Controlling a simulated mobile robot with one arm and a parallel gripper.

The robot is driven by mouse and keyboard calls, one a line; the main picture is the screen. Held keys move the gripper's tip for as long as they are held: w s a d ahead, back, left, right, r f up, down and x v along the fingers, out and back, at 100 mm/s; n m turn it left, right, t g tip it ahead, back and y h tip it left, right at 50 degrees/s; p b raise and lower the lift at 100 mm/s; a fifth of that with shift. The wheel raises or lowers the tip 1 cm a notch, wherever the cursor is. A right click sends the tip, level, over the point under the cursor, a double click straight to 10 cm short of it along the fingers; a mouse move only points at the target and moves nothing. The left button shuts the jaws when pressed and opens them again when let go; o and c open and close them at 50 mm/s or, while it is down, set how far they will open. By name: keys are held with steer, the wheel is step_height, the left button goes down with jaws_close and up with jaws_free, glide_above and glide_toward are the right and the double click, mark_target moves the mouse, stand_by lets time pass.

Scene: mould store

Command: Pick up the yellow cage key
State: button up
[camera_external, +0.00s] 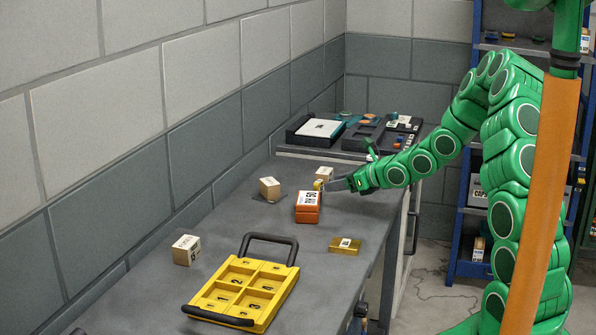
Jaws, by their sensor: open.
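A small yellow piece (318,185) shows at the tip of my gripper (328,185), just above and behind an orange block with a white label (308,208). It may be the yellow cage key, but it is too small to tell its shape. My gripper is open and reaches in from the right, low over the grey table (225,225). Whether its fingers are around the yellow piece or beside it cannot be told. A flat yellow-gold block with a label (344,246) lies nearer the table's right edge.
A yellow tray with black handles (243,291) lies in front. Tan blocks stand at the left (186,250), behind (270,189) and by the gripper (324,172). Dark trays (355,137) fill the table's far end. A block wall runs along the left; blue shelving (461,226) stands right.

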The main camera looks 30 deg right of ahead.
steer(key=shift+x, duration=1.95)
steer(key=shift+r, duration=0.15)
steer(key=c, duration=0.7)
